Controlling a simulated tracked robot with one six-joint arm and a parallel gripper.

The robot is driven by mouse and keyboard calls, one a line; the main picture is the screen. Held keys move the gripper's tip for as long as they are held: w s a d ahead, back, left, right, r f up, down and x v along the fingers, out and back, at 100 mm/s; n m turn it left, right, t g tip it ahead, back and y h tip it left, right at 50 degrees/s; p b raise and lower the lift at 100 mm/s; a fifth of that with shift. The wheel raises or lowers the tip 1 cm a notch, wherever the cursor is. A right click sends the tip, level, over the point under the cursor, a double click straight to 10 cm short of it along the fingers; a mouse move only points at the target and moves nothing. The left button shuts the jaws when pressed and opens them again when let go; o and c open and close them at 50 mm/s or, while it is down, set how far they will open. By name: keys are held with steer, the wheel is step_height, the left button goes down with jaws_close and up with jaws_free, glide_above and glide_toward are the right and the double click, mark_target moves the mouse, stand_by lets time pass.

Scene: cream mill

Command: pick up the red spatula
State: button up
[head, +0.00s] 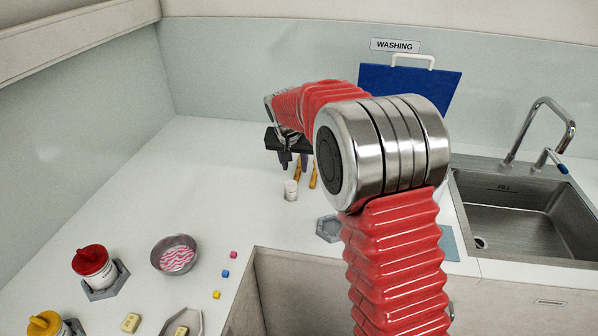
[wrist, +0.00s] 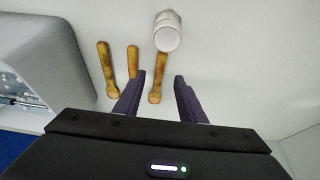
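No red spatula shows in either view. Three wooden utensils lie on the counter in the wrist view: left (wrist: 106,70), middle (wrist: 133,62) and right (wrist: 157,88). They are ochre-brown, and I cannot tell spatulas from spoons. Two of them show in the head view as sticks (head: 297,171) and (head: 313,178). My gripper (wrist: 160,78) is open, fingers apart, pointing at the counter; it also shows in the head view (head: 294,163). The right utensil appears between the fingers, with no contact seen. My red arm hides part of the counter.
A white cup (wrist: 167,32) stands beside the utensils. The sink (head: 510,215) is right; a blue board (head: 400,82) stands at the back.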

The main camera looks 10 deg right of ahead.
mark_target(297, 176)
steer(key=shift+f, duration=0.25)
steer(key=shift+x, duration=2.55)
steer(key=shift+w, duration=0.1)
steer(key=shift+r, duration=0.1)
steer(key=shift+c, duration=0.6)
jaws_close()
